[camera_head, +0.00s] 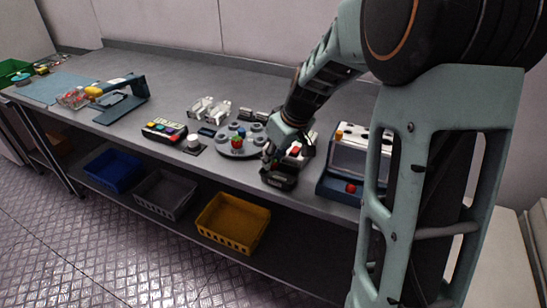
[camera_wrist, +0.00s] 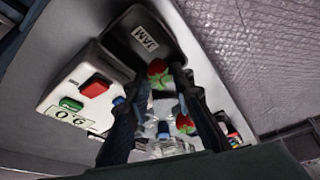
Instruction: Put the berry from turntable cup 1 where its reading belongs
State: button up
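My gripper (camera_head: 280,163) is over the near edge of the bench, beside the black tray (camera_head: 278,180). In the wrist view that tray (camera_wrist: 124,32) has a JAM label. A red berry (camera_wrist: 157,67) with a green top lies between my two fingertips (camera_wrist: 160,76), in line with the tray's edge. I cannot tell whether the fingers touch it or it rests in the tray. The white reader box (camera_wrist: 73,83), with red and green buttons, has an upside-down display (camera_wrist: 67,117) that seems to read 9.0. The grey turntable (camera_head: 228,153) holds several cups and a red berry (camera_head: 237,143).
Blue (camera_head: 113,170), grey (camera_head: 165,194) and yellow (camera_head: 232,222) bins sit on the lower shelf. The back of the bench is mostly clear.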

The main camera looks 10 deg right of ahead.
jog(key=shift+f, duration=0.3)
jog(key=o, duration=0.7)
jog(key=shift+r, duration=0.1)
jog(key=shift+r+p, duration=1.9)
jog(key=shift+r, duration=1.1)
